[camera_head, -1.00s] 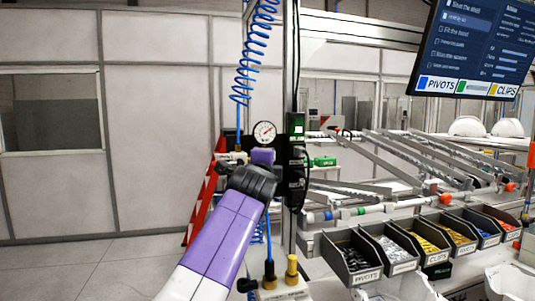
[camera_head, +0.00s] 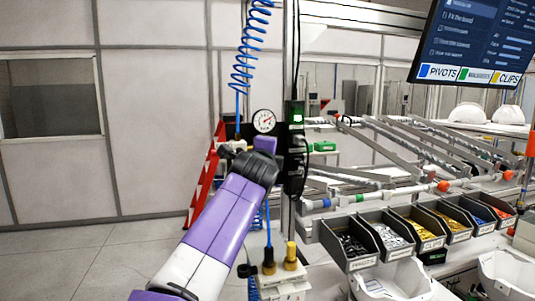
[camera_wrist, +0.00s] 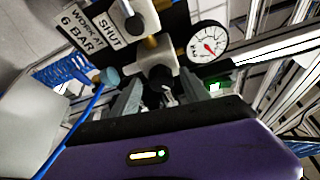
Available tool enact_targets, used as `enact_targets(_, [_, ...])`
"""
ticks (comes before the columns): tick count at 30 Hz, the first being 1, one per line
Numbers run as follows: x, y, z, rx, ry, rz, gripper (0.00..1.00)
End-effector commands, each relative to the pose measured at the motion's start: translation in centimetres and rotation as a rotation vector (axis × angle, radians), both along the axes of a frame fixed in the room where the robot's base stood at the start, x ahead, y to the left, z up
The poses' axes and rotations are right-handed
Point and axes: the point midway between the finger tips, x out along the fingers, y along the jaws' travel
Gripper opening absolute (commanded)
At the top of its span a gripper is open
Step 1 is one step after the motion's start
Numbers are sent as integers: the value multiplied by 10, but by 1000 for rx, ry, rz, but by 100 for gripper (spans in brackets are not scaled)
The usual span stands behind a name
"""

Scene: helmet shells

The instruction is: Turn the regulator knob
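The air regulator unit hangs on a dark post plate in the head view, with its round white gauge (camera_head: 263,121) facing me. The gauge also shows in the wrist view (camera_wrist: 208,42), its red needle visible. Small signs there read "WORK AT 6 BAR" (camera_wrist: 82,28) and "SHUT" (camera_wrist: 107,28). My gripper (camera_wrist: 162,96) is right at the unit, its grey fingers apart. A dark round part, perhaps the regulator knob (camera_wrist: 160,78), shows between and beyond the fingertips; I cannot tell whether they touch it. In the head view my purple wrist hides the fingers and knob.
A coiled blue hose (camera_head: 250,50) hangs above the unit. A red-and-white ladder-like stand (camera_head: 205,175) is behind on the left. Labelled part bins (camera_head: 350,240) and sloped rails (camera_head: 400,150) fill the right. Open floor (camera_head: 70,255) lies at the left.

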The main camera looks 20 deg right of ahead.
Motion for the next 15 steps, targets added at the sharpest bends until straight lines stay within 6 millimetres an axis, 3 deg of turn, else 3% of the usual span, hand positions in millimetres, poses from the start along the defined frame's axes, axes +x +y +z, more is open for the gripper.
enact_targets(8, [-1, 2, 1, -1, -2, 2, 54])
enact_targets(15, [-26, 13, 0, -2, -4, 3, 54])
